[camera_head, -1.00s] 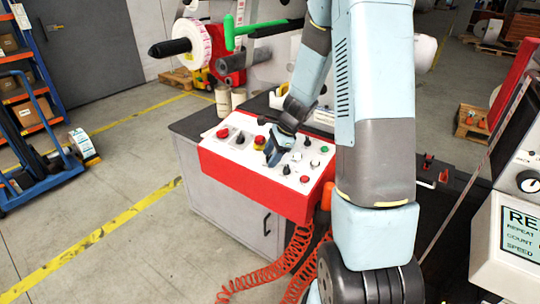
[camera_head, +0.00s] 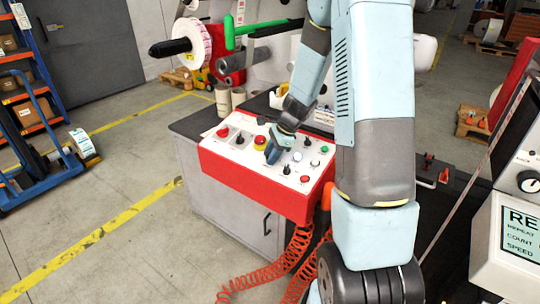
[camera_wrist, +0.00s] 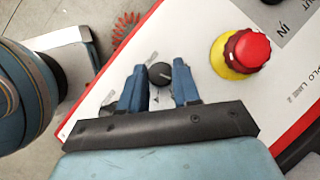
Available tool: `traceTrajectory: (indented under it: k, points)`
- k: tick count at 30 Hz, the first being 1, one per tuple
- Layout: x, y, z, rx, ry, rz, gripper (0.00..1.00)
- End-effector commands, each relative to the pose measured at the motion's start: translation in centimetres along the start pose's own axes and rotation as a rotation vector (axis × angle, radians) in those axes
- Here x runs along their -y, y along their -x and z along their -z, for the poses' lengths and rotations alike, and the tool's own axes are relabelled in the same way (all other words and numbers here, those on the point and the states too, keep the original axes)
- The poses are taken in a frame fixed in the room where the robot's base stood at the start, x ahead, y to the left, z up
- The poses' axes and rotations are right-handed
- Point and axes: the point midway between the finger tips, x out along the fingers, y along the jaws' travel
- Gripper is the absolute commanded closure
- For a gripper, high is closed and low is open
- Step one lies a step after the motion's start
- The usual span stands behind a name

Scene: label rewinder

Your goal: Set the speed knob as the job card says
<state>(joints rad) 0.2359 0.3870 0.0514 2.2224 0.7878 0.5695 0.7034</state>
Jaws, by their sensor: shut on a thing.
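My gripper (camera_head: 273,152) reaches down onto the white-topped, red-sided control panel (camera_head: 225,175). In the wrist view its two blue fingers (camera_wrist: 160,72) stand either side of a round black knob (camera_wrist: 160,74) with a pale pointer line, and are shut on it. The small lettering around this knob is too blurred to read. In the head view the fingers hide the knob. A display or card (camera_head: 520,240) at the right edge reads "RE", "REPEAT", "COUNT" and "SPEED"; the values are cut off by the picture edge.
A red stop button on a yellow collar (camera_wrist: 240,52) stands close right of the gripper in the wrist view. Several other knobs and buttons, including a green button (camera_head: 324,149), share the panel. Another black knob (camera_head: 528,181) sits above the display. Coiled orange hoses (camera_head: 285,265) hang below.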

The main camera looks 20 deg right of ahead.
Motion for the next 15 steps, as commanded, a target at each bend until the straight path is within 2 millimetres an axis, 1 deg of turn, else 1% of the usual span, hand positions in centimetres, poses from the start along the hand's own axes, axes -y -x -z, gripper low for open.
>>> traceTrajectory:
  k: [8,15]
  points:
    - [-0.04,-0.13,0.03,0.002,0.102,-0.077,0.99]
    - [0.15,-0.14,0.06,0.001,0.259,-0.185,0.99]
